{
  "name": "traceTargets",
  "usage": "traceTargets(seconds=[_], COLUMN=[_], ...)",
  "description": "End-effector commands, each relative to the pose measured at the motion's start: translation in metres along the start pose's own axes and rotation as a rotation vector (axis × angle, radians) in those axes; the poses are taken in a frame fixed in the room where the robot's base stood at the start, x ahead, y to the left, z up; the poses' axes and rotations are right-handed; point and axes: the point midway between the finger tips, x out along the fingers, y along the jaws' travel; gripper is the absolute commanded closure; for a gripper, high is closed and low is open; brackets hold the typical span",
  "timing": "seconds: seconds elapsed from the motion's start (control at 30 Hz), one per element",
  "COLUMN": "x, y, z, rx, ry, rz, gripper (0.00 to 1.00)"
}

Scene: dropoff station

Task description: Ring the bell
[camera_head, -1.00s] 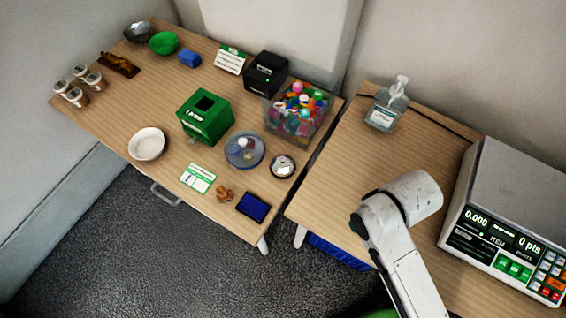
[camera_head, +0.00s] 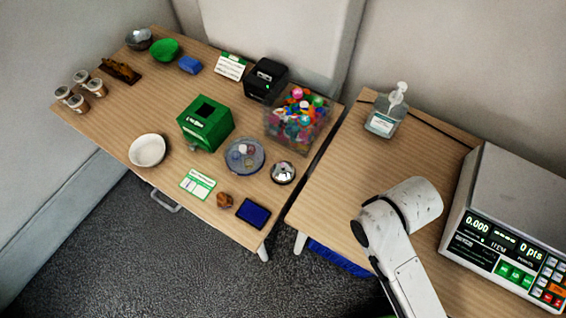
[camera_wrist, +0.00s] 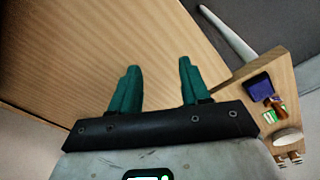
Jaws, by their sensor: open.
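The bell (camera_head: 283,172) is a small silver dome near the right end of the left table, beside a round clear dish. It does not show in the wrist view. My gripper (camera_wrist: 158,66) has two teal fingers, spread apart with nothing between them. It shows in the wrist view above bare wood. In the head view my arm is over the right table, to the right of the bell and apart from it; its fingers are hidden there.
A clear bin of colourful items (camera_head: 297,118), green box (camera_head: 206,123), round dish (camera_head: 245,156) and blue pad (camera_head: 253,213) surround the bell. A sanitizer bottle (camera_head: 385,115) and scale (camera_head: 510,215) stand on the right table. A narrow gap separates the tables.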

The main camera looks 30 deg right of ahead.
Motion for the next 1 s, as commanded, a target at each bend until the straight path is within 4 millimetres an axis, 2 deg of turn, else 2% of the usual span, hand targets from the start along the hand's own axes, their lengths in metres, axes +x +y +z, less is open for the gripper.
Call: traceTargets(seconds=[0.07, 0.47, 1.0], x=[0.0, 0.0, 0.0], y=[0.0, 0.0, 0.0], z=[0.0, -0.0001, 0.0], rx=[0.0, 0.0, 0.0], ry=[0.0, 0.0, 0.0], rz=[0.0, 0.0, 0.0], gripper=[0.62, 1.0, 1.0])
